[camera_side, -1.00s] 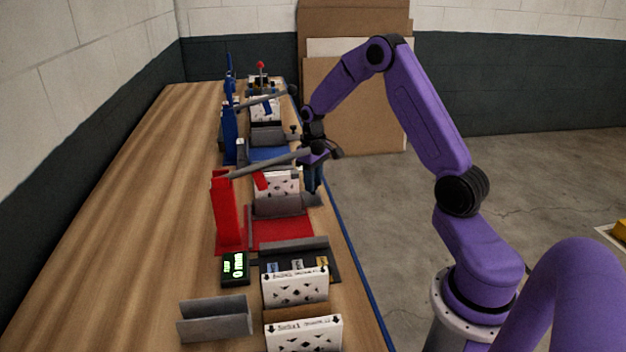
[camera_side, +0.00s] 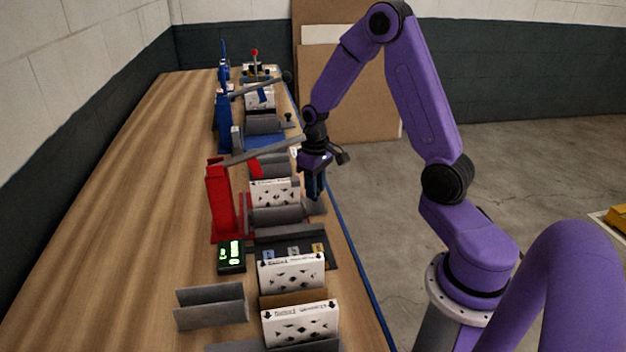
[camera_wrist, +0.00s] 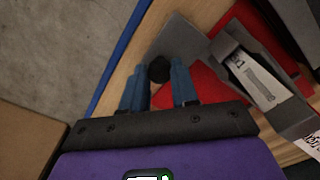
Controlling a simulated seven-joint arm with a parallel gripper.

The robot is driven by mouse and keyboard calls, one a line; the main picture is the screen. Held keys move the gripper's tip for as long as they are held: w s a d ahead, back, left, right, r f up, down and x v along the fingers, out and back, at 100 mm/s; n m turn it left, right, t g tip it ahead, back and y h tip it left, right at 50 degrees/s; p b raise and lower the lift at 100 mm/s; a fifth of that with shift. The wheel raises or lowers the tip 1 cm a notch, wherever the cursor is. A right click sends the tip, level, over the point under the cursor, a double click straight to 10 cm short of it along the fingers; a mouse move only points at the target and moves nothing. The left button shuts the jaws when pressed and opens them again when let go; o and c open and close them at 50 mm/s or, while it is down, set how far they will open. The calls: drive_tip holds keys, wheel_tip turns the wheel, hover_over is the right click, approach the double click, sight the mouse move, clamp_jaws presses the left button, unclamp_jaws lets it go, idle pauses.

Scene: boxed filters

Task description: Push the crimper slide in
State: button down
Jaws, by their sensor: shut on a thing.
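The red crimper (camera_side: 221,201) stands on the bench, its grey lever (camera_side: 262,151) raised and slanting right. Its grey slide (camera_side: 276,216) carries a white patterned filter box (camera_side: 274,193) and sits toward the near end of the red base. In the wrist view the slide's grey plate (camera_wrist: 176,42) lies over the red base (camera_wrist: 193,88), with the filter box (camera_wrist: 252,76) in its holder at right. My gripper (camera_side: 315,196) is at the slide's right end. In the wrist view its blue fingers (camera_wrist: 159,84) are on both sides of the black knob (camera_wrist: 159,69), shut on it.
A small lit display (camera_side: 231,255) stands nearer, beside a dark labelled rack (camera_side: 293,246). White filter boxes (camera_side: 291,274) and an empty grey holder (camera_side: 211,306) are in front. A blue press (camera_side: 224,120) stands behind. The bench's left side is bare.

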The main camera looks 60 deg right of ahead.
drive_tip(key=shift+s+a, duration=0.3)
drive_tip(key=shift+a, duration=0.1)
drive_tip(key=c, duration=0.9)
unclamp_jaws()
drive_tip(key=shift+s+a, duration=0.1)
drive_tip(key=shift+o, duration=0.2)
